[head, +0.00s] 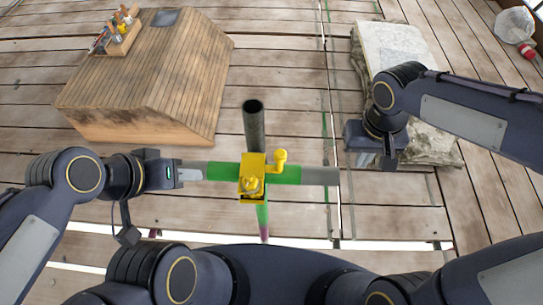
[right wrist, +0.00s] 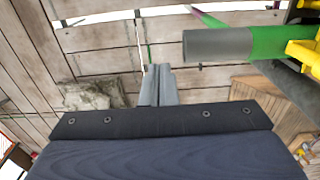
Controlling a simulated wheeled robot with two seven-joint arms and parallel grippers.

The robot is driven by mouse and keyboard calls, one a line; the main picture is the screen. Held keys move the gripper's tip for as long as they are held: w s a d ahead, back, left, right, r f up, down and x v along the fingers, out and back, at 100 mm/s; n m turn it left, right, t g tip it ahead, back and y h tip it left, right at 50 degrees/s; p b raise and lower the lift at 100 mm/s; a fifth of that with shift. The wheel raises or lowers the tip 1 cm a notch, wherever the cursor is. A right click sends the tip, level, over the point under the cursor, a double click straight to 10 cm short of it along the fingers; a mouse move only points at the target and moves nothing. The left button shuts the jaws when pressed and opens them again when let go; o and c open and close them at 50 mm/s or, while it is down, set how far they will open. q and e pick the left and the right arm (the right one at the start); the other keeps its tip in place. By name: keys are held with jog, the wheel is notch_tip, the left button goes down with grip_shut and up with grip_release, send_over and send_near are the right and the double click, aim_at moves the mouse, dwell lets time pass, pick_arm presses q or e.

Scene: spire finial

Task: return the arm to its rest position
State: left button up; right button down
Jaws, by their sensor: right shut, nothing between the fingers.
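A horizontal grey pipe with green bands (head: 319,176) passes through a yellow clamp (head: 252,182) at the centre of the head view. My left gripper (head: 190,174) is at the pipe's left end and appears shut on it. My right gripper (head: 365,160) is empty, to the right of the pipe's free end and apart from it. Its fingers (right wrist: 158,86) are together in the right wrist view, where the pipe's grey end (right wrist: 215,44) shows at the upper right. The right fingertips are small and dark in the head view.
A dark upright pipe (head: 254,128) meets the clamp. A wooden sloped block (head: 150,85) with a tool caddy (head: 120,35) stands at the left. A stone slab (head: 395,45) lies under my right forearm. A white bag (head: 515,25) is far right. Plank gaps cross the floor.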

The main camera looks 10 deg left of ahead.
jog(key=s+d+r+m+t+y, duration=0.2)
jog(key=s+d+r+t+y, duration=0.1)
jog(key=s, duration=0.8)
jog(key=d+r+t, duration=0.1)
jog(key=d+t, duration=0.1)
jog(key=d, duration=0.1)
jog(key=shift+s+r+m+t+y, duration=0.15)
jog(key=shift+m+t+y, duration=0.15)
jog(key=shift+m+y, duration=0.1)
jog(key=shift+s, duration=0.1)
dwell(0.4)
